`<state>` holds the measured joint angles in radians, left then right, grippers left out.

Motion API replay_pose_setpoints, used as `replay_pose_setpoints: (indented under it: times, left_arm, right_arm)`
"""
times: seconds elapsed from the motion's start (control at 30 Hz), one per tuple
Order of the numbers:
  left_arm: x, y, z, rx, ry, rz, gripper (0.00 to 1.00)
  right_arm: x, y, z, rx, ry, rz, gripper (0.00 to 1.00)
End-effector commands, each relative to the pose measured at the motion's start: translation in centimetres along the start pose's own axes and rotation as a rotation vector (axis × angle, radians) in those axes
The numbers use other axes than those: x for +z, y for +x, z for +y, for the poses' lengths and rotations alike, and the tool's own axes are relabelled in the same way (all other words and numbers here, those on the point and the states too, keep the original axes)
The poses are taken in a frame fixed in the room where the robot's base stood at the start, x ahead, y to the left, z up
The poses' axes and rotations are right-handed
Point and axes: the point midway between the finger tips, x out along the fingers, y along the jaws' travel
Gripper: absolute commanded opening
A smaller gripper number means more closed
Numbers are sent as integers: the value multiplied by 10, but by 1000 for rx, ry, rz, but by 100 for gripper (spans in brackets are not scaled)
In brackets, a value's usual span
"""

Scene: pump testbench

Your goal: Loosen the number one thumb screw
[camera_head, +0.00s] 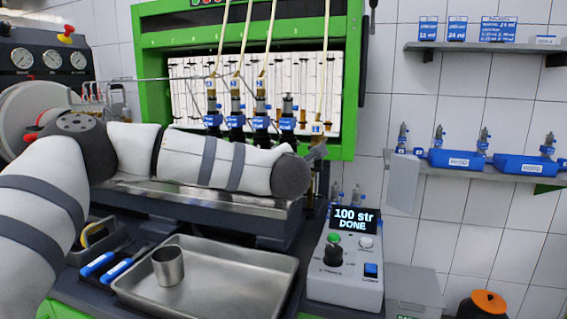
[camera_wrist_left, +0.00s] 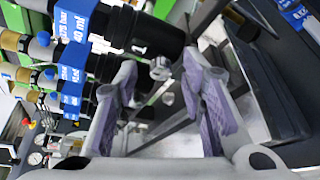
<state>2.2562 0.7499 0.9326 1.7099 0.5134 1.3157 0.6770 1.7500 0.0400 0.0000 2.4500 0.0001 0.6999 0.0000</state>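My left arm reaches across the bench in the head view, and its gripper (camera_head: 317,152) is partly hidden at the right end of the row of pump units (camera_head: 262,108). In the left wrist view the gripper (camera_wrist_left: 160,82) is open, with a purple-padded finger on each side. A small silver thumb screw (camera_wrist_left: 160,68) shows between and just beyond the fingertips, beside a black cylinder (camera_wrist_left: 150,38) with a blue label. I cannot tell whether a finger touches it, and no number on it is readable. My right gripper is not in view.
A metal tray (camera_head: 230,290) with a steel cup (camera_head: 168,266) stands in front. A control box (camera_head: 345,265) reads "100 str DONE". The green frame (camera_head: 349,80) surrounds the pumps. Wall shelves (camera_head: 480,172) hold blue blocks with fittings. A dark bench part (camera_wrist_left: 265,85) lies close to the right finger.

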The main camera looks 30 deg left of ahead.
Motion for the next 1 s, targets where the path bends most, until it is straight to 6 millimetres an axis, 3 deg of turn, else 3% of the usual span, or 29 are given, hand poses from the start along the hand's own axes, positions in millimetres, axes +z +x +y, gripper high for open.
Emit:
replay_pose_setpoints:
  times: [0.3,0.5,1.0]
  left_arm:
    - [1,-77,1,1,0,-6,37]
    - [1,-112,1,1,0,-4,37]
    - [0,-117,1,2,-1,-1,37]
  right_arm:
    - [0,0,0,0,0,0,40]
    - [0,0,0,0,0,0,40]
    - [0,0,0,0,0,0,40]
